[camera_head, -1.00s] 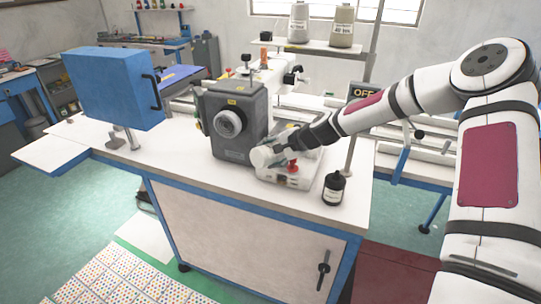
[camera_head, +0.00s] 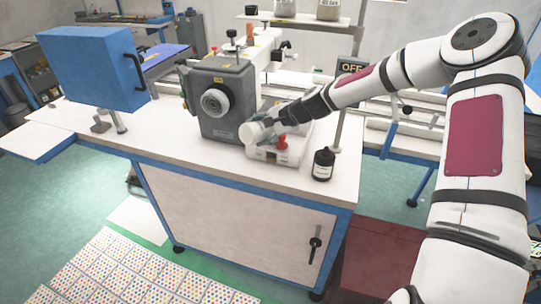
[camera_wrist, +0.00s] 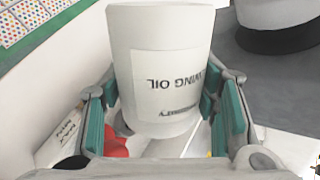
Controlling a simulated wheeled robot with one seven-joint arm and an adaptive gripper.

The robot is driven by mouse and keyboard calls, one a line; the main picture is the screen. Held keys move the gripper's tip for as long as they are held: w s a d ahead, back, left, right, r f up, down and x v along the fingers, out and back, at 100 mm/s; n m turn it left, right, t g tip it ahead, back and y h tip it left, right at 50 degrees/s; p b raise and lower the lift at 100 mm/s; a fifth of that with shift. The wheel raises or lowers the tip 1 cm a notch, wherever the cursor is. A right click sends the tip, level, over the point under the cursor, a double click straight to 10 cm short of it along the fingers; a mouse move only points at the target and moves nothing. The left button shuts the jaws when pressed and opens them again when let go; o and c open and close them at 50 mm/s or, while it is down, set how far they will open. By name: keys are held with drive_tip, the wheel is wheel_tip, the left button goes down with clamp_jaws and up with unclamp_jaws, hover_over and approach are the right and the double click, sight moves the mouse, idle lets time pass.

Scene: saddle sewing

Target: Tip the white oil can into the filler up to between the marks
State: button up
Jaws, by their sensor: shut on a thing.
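The white oil can (camera_head: 255,131) is held in my gripper (camera_head: 275,128) above the left part of a white box on the cabinet top. In the wrist view the can (camera_wrist: 160,60) stands between the green finger pads, its sewing oil label reading upside down. It looks tilted in the head view. A red part (camera_head: 281,144) sits on the white box just right of the can; a red part (camera_wrist: 114,143) also shows beside the left finger in the wrist view. I cannot make out the filler opening, the marks or any oil flow.
The white box (camera_head: 268,156) stands right of the grey machine head (camera_head: 225,120). A blue box (camera_head: 90,70) is at the left. The white worktop (camera_head: 150,135) between is clear.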

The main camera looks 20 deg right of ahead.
idle(0.5)
drive_tip(key=shift+s+a+f+n+t+h+p, duration=0.15)
drive_tip(key=shift+n+t+h+p, duration=0.25)
drive_tip(key=shift+n+h+p, duration=0.4)
drive_tip(key=shift+f+t+h, duration=0.2)
drive_tip(key=shift+t+h, duration=0.1)
drive_tip(key=shift+n+h+p, duration=0.3)
drive_tip(key=shift+h+p, duration=0.1)
drive_tip(key=shift+p, duration=0.15)
drive_tip(key=shift+f+n+t+h, duration=0.25)
drive_tip(key=shift+n+t+h, duration=0.15)
drive_tip(key=shift+t+h, duration=0.15)
drive_tip(key=shift+d+f, duration=0.1)
drive_tip(key=shift+d, duration=0.15)
drive_tip(key=shift+h+p, duration=0.25)
drive_tip(key=shift+p, duration=0.05)
